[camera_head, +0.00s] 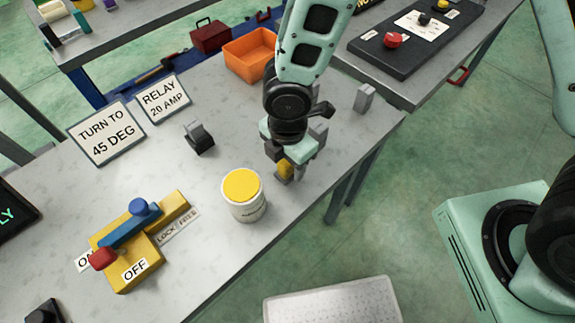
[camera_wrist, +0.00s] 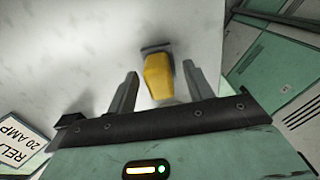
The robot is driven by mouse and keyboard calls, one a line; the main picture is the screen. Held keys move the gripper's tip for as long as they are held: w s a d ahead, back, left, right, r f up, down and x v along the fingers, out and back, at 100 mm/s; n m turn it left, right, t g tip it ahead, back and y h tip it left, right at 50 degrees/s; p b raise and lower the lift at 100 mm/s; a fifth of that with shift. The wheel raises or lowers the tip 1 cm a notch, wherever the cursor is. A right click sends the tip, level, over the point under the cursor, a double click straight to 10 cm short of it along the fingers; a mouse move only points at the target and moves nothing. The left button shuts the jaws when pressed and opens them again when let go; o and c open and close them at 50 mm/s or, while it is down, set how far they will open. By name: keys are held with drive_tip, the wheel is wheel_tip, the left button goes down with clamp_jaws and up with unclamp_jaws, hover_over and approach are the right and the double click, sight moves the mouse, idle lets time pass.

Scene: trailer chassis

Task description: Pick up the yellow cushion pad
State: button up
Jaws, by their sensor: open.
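The yellow cushion pad (camera_wrist: 158,76) lies on the grey table, with a dark flat piece at its far end in the wrist view. In the head view it shows as a small yellow patch (camera_head: 285,169), partly hidden by my gripper (camera_head: 291,172). My gripper is open and points down over the pad. In the wrist view the fingers of my gripper (camera_wrist: 158,88) stand apart on either side of the pad, with gaps visible. I cannot tell how far the fingertips are above the table.
A white jar with a yellow lid (camera_head: 243,195) stands left of my gripper. A grey block (camera_head: 364,98) and a dark grey piece (camera_head: 199,138) are on the table (camera_head: 225,110). An orange bin (camera_head: 250,55) is behind. The table's right edge is close to my gripper.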

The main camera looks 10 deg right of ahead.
clamp_jaws()
wheel_tip(320, 180, up, 10)
drive_tip(key=shift+f, duration=0.1)
idle(0.6)
drive_tip(key=c, duration=1)
unclamp_jaws()
